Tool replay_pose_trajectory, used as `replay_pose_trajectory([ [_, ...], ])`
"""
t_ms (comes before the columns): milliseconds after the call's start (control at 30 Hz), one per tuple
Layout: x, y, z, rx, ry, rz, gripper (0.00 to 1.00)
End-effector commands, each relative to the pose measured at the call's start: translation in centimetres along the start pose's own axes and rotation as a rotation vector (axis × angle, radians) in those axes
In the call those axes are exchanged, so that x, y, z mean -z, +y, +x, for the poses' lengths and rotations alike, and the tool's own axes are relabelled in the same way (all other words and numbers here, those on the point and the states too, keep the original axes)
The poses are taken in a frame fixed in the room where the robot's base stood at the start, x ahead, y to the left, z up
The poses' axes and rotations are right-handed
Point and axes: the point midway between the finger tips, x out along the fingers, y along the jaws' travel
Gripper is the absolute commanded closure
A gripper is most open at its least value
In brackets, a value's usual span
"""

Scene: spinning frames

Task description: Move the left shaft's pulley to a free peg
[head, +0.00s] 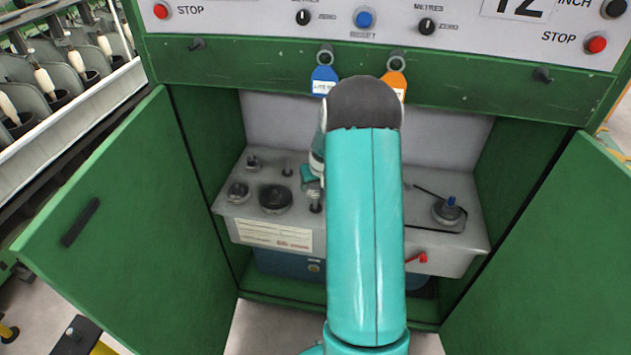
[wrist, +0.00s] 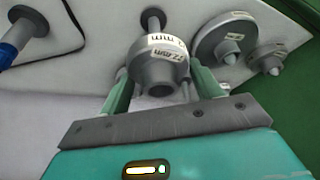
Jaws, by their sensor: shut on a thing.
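My gripper (wrist: 160,72) is shut on a grey stepped pulley (wrist: 157,55) with a white millimetre label; a finger lies on each side of it. In the head view my gripper (head: 311,182) is partly hidden by my arm. The held pulley cannot be made out there. A bare peg (head: 316,206) stands just below the gripper, and another peg (head: 288,171) stands to its left. In the wrist view a dark peg (wrist: 152,19) shows beyond the held pulley; whether the pulley touches it I cannot tell.
A blue-topped shaft (head: 450,208) stands at the right. Open green doors (head: 100,200) (head: 550,240) flank the cabinet. Tags hang above.

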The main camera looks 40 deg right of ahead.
Motion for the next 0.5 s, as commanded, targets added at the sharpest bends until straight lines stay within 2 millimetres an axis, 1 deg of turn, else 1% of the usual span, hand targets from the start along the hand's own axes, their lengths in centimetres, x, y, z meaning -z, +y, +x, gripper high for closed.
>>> replay_pose_trajectory([
  [500, -0.5, 0.0, 1.3, 0.000, 0.000, 0.000, 0.65],
])
